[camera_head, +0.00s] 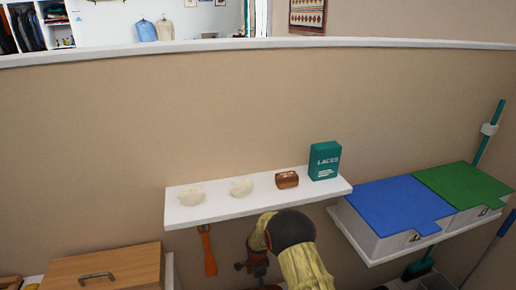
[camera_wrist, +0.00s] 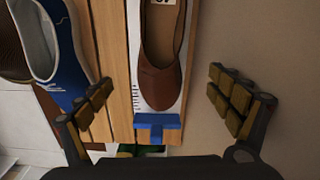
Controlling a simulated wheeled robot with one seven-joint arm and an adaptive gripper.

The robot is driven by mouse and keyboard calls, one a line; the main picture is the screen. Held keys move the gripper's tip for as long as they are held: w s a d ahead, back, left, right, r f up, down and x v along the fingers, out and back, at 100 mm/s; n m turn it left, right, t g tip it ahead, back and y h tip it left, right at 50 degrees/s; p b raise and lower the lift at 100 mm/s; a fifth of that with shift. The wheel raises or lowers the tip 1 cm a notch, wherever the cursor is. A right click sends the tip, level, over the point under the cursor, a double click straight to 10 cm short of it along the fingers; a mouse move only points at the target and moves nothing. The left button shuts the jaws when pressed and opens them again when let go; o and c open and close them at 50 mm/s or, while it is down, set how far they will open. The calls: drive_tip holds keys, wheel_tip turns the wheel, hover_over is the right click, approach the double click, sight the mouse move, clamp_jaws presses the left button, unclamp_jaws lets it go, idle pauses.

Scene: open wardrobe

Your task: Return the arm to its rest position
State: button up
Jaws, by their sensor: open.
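Between and beyond the fingers is a brown shoe (camera_wrist: 161,75) on a white measuring board (camera_wrist: 183,40) with a blue end piece (camera_wrist: 157,122). Nothing is held, and the fingers appear apart from the shoe.
A blue shoe (camera_wrist: 62,70) lies left of the brown one. Above my arm, the white shelf (camera_head: 225,208) bears a green laces box (camera_head: 324,161), a brown brush (camera_head: 287,180) and two pale lumps. Boxes with blue (camera_head: 398,205) and green lids stand right; a wooden drawer box (camera_head: 105,270) stands left.

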drive_tip(key=shift+s+n, duration=0.15)
drive_tip(key=shift+n, duration=0.35)
drive_tip(key=s+d+r+n+g, duration=0.1)
drive_tip(key=s+d+n+g, duration=0.15)
drive_tip(key=s+n, duration=0.5)
drive_tip(key=s+d+r+n+t, duration=0.1)
drive_tip(key=s+d+r, duration=0.4)
drive_tip(key=s+r, duration=0.5)
drive_tip(key=s+d+r+n+t, duration=0.2)
drive_tip(key=s+r, duration=0.8)
drive_tip(key=r, duration=1.4)
drive_tip(key=s+d+r+n+t, duration=0.2)
drive_tip(key=s+d+r+t, duration=0.3)
drive_tip(key=s+d+r, duration=0.5)
wheel_tip(320, 180, up, 7)
drive_tip(key=shift+f, duration=0.1)
